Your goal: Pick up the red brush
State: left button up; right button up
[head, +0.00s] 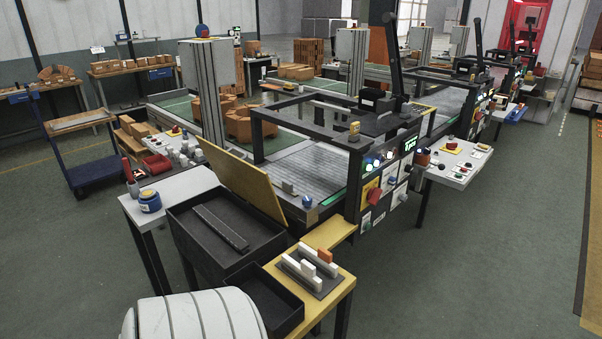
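A thin red upright item (127,169), which looks like the red brush, stands at the left end of a small light table (180,190). Its lower end is in or behind a small grey cup (133,188); which of these I cannot tell. It is too small to make out any bristles. A blue jar (150,202) with a pale label stands just in front of it on the same table. Neither of my grippers is in view.
A dark open bin (213,275) stands right of the light table, beside a yellow-edged bench (337,293) with small blocks. A red bin (157,165) and a blue trolley (98,176) are behind the table.

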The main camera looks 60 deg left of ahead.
aim_at(128, 171)
jog(key=i+l+u, duration=0.1)
jog(key=i+u, duration=0.15)
jog(key=i, duration=0.2)
jog(key=i+l+u, duration=0.25)
jog(key=i, duration=0.2)
jog(key=i+j+u, duration=0.1)
jog(key=u, duration=0.4)
jog(key=i+u, duration=0.45)
jog(key=i+l+u, duration=0.1)
jog(key=u, duration=0.4)
jog(key=i+l+u, duration=0.2)
jog(key=u, duration=0.3)
jog(key=i+u, duration=0.2)
jog(key=u, duration=0.2)
jog(key=i+l+u, duration=0.15)
jog(key=u, duration=0.25)
jog(key=i+l+u, duration=0.15)
jog(key=u, duration=0.2)
jog(key=i+l, duration=0.05)
